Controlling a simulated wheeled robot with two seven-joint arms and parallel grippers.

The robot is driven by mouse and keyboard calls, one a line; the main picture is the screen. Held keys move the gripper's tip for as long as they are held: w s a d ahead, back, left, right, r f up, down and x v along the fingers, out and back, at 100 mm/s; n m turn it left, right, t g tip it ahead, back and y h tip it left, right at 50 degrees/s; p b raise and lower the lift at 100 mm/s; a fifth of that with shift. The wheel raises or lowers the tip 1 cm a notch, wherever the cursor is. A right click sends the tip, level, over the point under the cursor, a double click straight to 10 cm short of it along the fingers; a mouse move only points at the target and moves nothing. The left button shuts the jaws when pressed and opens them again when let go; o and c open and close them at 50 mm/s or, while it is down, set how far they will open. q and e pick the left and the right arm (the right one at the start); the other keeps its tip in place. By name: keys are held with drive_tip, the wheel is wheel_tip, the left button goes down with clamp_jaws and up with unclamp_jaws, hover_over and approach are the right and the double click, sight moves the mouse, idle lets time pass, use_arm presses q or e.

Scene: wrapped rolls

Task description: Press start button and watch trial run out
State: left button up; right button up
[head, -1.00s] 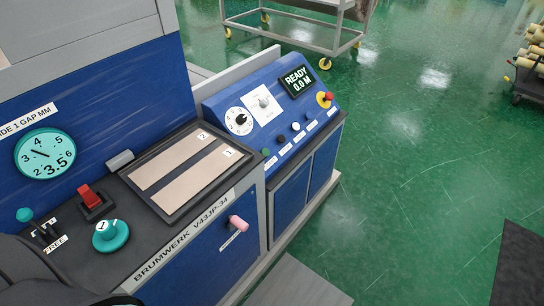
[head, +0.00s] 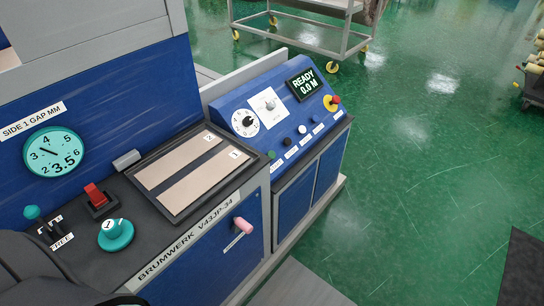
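A blue control console (head: 240,101) stands at the right end of the machine in the head view. Its sloped panel carries a row of small buttons: a green one (head: 271,155), a dark one (head: 287,142), a white one (head: 302,129) and a dark blue one (head: 315,118). Their labels are too small to read. A red knob on a yellow base (head: 332,102) sits at the panel's right end. The display (head: 305,84) reads READY 0.0 M. Neither gripper is in view; a dark part of my own body fills the lower left corner.
A grey cart (head: 300,38) stands behind. The green floor (head: 430,170) at right is largely clear.

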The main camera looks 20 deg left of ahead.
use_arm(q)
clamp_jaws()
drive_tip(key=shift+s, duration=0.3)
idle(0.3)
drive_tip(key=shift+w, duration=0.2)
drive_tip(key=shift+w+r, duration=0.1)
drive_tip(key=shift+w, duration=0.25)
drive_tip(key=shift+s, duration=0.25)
